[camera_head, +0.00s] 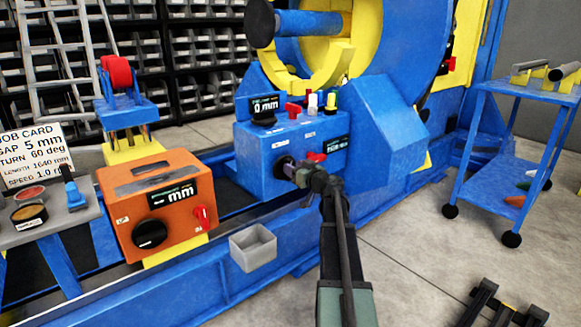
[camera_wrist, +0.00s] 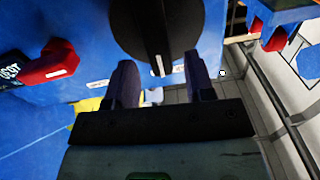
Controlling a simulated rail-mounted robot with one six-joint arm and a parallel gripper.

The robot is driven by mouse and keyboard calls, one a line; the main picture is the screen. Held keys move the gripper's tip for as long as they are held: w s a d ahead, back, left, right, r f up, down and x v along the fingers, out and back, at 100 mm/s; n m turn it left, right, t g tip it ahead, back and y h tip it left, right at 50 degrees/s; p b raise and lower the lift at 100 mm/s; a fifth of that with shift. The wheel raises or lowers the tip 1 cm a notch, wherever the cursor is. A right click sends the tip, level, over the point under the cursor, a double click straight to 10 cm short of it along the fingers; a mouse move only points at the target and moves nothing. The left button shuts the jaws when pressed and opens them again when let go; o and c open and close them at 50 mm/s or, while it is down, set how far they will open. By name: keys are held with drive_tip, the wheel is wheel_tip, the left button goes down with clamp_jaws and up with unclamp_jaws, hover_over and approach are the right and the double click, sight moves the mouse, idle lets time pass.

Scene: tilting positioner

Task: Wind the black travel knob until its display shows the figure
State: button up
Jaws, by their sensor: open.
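A black knob (camera_head: 285,168) is on the front of the blue control box. In the wrist view this knob (camera_wrist: 157,30) is large, with a white mark at its lower edge. My gripper (camera_head: 314,177) is at that box face. In the wrist view my gripper (camera_wrist: 160,72) is open, its fingers at either side of the knob's lower end; contact cannot be told. A small display (camera_head: 337,145) by the knob is unreadable. Another black knob (camera_head: 150,234) is on the orange box, under a display (camera_head: 172,196) showing "mm", its figure unclear. I cannot tell which knob is labelled travel.
A red lever (camera_head: 316,157) is close to my gripper; it also shows in the wrist view (camera_wrist: 48,65). The job card (camera_head: 34,157) reads gap 5 mm, turn 60 deg. A grey bin (camera_head: 253,247) is below left. A blue cart (camera_head: 520,150) stands right, past clear floor.

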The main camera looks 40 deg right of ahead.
drive_tip(key=shift+w, duration=1.25)
clamp_jaws()
drive_tip(key=shift+m, duration=0.3)
drive_tip(key=m, duration=0.3)
drive_tip(key=shift+d+f, duration=0.1)
drive_tip(key=shift+d, duration=0.2)
drive_tip(key=c, duration=0.8)
unclamp_jaws()
drive_tip(key=shift+s+f+m, duration=0.1)
drive_tip(key=shift+m, duration=0.9)
